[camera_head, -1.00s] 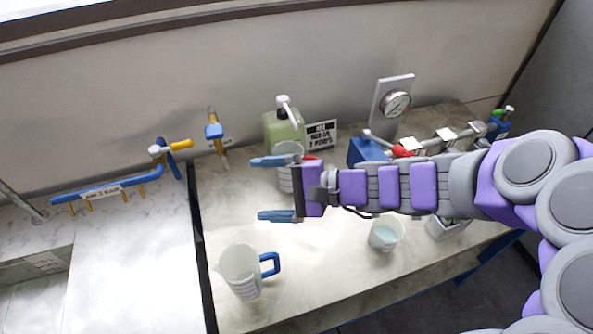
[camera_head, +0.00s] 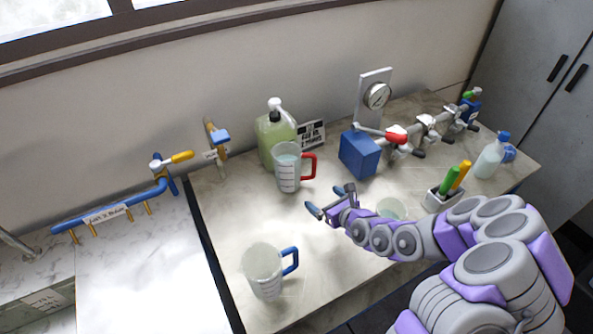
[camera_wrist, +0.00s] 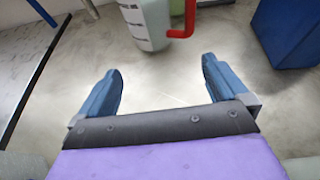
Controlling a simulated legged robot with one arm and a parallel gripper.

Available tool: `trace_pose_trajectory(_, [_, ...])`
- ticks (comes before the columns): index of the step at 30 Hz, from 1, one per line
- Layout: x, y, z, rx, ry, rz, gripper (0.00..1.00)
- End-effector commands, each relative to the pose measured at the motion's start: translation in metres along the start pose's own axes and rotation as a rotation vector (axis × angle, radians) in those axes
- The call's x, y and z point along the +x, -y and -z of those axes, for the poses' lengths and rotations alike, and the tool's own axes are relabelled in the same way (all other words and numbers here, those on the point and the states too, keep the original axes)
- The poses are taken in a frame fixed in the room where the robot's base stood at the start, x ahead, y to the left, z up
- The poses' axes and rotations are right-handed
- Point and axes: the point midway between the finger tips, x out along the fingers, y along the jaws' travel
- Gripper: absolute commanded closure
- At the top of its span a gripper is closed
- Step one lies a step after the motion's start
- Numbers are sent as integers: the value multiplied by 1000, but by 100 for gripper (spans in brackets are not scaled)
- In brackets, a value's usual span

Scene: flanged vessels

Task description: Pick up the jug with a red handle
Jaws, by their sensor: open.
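The jug with a red handle (camera_head: 287,168) is a clear measuring jug standing upright on the marble counter, in front of a green bottle. Its red handle (camera_head: 309,166) points right. My gripper (camera_head: 329,200) is open and empty, in front of the jug and a little to its right, apart from it. In the wrist view the jug (camera_wrist: 147,22) is ahead at the top, cut off by the frame, beyond the two open blue fingers (camera_wrist: 160,85). The red handle (camera_wrist: 186,22) shows in line with the right finger.
A jug with a blue handle (camera_head: 264,272) stands at the front left. A blue block (camera_head: 359,153) and a pipe with a red-handled valve (camera_head: 397,134) lie right of the jug. The green bottle (camera_head: 275,137) is close behind. A beaker (camera_head: 391,209) is partly behind my arm.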

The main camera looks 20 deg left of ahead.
Motion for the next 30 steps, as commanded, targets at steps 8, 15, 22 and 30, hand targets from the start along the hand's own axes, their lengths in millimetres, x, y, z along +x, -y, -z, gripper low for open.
trace_pose_trajectory(8, [45,-9,0,-13,-4,-6,0])
trace_pose_trajectory(15, [75,-1,1,-7,6,-7,0])
trace_pose_trajectory(22, [107,-4,0,-7,2,-6,0])
trace_pose_trajectory(30, [131,-9,0,-12,-2,-7,0])
